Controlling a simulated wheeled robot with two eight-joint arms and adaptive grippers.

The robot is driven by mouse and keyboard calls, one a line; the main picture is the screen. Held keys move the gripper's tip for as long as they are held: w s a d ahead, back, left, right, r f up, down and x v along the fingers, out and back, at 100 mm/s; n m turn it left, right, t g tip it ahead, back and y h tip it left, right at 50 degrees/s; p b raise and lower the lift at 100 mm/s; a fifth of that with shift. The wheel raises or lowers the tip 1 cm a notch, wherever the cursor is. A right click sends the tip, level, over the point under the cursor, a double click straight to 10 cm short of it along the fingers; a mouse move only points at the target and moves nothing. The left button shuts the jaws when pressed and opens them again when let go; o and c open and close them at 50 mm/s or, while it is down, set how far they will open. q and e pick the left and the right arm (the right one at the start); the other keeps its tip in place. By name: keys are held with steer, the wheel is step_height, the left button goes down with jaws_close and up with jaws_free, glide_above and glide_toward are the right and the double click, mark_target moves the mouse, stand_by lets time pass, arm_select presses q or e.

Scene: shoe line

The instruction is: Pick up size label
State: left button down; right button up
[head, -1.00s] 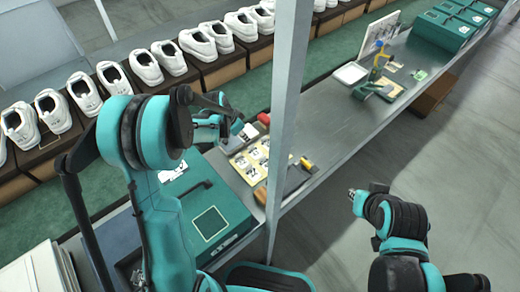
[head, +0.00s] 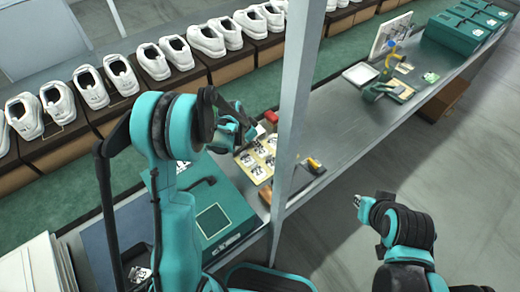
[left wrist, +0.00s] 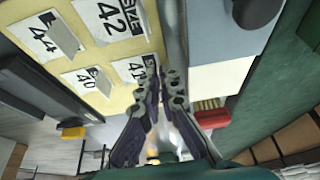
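The size labels lie on a cream board (head: 241,160) on the workbench, left of the post. In the left wrist view the board (left wrist: 120,98) carries white labels: size 42 (left wrist: 110,18), size 44 (left wrist: 35,38), size 40 (left wrist: 88,78) and size 41 (left wrist: 130,68). Grey tabs partly cover several of them. My left gripper (head: 254,133) is over the board's far edge. In the left wrist view its fingertips (left wrist: 163,78) are slightly apart, nothing visible between them, beside label 41. My right gripper (head: 359,201) is away over the floor; its finger gap is too small to tell.
A post (head: 291,110) stands right beside the board. A teal shoebox (head: 215,215) is at its near left. A red item (head: 271,117) and a yellow-handled tool (head: 314,163) lie close by. White shoes (head: 92,86) line the conveyor behind. The bench's middle is clear.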

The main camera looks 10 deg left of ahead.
arm_select(q)
steer(key=shift+r, duration=0.15)
step_height(320, 180, up, 4)
steer(key=shift+r+p, duration=0.25)
steer(key=shift+p, duration=0.95)
steer(key=s+d+r+p, duration=0.3)
steer(key=d+r, duration=0.3)
steer(key=d, duration=0.5)
steer(key=shift+s+r, duration=0.15)
steer(key=shift+s, duration=0.15)
